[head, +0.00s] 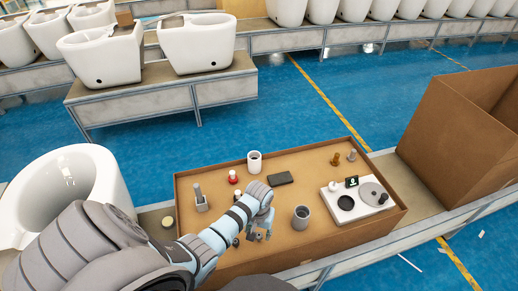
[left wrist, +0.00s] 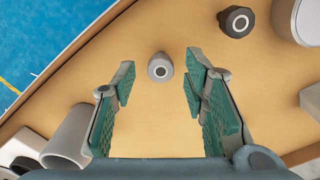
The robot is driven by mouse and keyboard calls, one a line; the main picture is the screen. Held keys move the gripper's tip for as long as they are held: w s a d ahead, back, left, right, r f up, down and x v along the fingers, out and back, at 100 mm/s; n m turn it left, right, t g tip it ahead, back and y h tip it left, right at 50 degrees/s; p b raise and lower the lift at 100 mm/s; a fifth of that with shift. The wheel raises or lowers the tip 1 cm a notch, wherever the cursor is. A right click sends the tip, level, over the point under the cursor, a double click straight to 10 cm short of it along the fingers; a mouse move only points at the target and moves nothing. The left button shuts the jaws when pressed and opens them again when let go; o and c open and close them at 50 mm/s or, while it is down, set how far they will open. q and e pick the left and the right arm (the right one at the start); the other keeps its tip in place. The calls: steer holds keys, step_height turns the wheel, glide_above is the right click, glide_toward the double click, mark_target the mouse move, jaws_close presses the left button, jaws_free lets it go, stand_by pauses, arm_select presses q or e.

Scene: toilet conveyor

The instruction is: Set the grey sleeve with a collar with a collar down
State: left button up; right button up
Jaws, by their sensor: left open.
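A small grey round piece (left wrist: 160,67), which I take to be the grey sleeve with a collar, shows a pale ring on its top in the left wrist view. It appears to stand upright on the brown tray (left wrist: 140,120), in view between my left fingertips and apart from both. My left gripper (head: 260,232) is open over the near middle of the tray; it also shows in the left wrist view (left wrist: 157,85). In the head view the arm and gripper partly cover that area, so the sleeve is not clear there. My right gripper is out of view.
A grey cup (head: 301,217) stands right of the gripper. A white mug (head: 254,162), a black flat item (head: 281,178) and a red-and-white piece (head: 234,177) lie farther back. A white unit (head: 358,200) fills the right end. A cardboard box (head: 455,120) stands beyond it.

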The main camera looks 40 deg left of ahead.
mark_target(259, 236)
arm_select(q)
step_height(259, 236, up, 11)
steer(key=p, duration=0.3)
steer(key=shift+r, duration=0.15)
